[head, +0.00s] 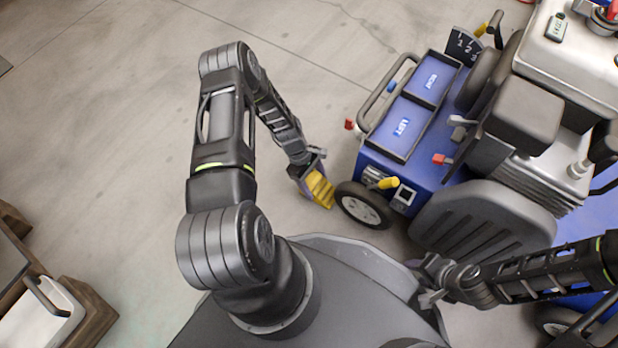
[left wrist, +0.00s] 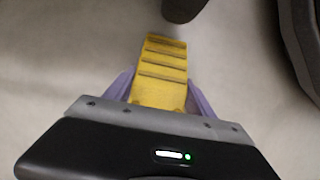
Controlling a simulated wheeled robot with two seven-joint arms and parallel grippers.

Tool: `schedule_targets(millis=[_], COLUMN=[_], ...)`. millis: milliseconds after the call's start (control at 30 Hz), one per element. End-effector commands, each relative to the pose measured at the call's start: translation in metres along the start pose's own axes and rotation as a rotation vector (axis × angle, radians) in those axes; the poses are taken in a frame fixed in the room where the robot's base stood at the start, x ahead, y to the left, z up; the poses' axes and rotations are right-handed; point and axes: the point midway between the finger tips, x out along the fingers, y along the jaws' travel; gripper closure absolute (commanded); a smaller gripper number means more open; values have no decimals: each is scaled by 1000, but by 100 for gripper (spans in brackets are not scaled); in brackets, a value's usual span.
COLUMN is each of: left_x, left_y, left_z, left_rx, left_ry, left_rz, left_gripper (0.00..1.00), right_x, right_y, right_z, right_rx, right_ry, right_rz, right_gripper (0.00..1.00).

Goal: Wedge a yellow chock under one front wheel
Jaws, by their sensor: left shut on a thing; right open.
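The yellow chock (head: 320,188) is a ridged wedge close to the floor, left of the vehicle's near wheel. My left gripper (head: 311,178) is shut on it. In the left wrist view the chock (left wrist: 162,72) sticks out between the two purple fingers of my left gripper (left wrist: 163,92), with its ribbed slope showing. The near front wheel (head: 363,205) of the blue vehicle has a dark tyre and a pale hub. The chock's tip is beside the tyre, and I cannot tell whether they touch. My right gripper (head: 430,280) is open and empty near my base.
The blue vehicle (head: 424,165) fills the right side, with a black footrest, a seat and levers. A wooden bench (head: 85,305) with a white tray (head: 45,318) stands at the lower left. The concrete floor (head: 110,120) on the left is clear.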

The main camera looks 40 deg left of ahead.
Motion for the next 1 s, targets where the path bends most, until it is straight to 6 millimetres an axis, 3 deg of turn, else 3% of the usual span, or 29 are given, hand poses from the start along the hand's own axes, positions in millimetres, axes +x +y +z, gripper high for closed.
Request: schedule_targets(millis=[500,1000], left_x=[14,17], left_y=[0,0], left_z=[35,41], left_rx=[1,0], left_ry=[0,-1], left_rz=[0,0], left_gripper=[100,100], right_x=[-5,-5], right_y=[-2,-2], right_z=[1,1], right_rx=[-1,-1], right_ry=[-1,-1], right_rz=[2,2], right_gripper=[59,59])
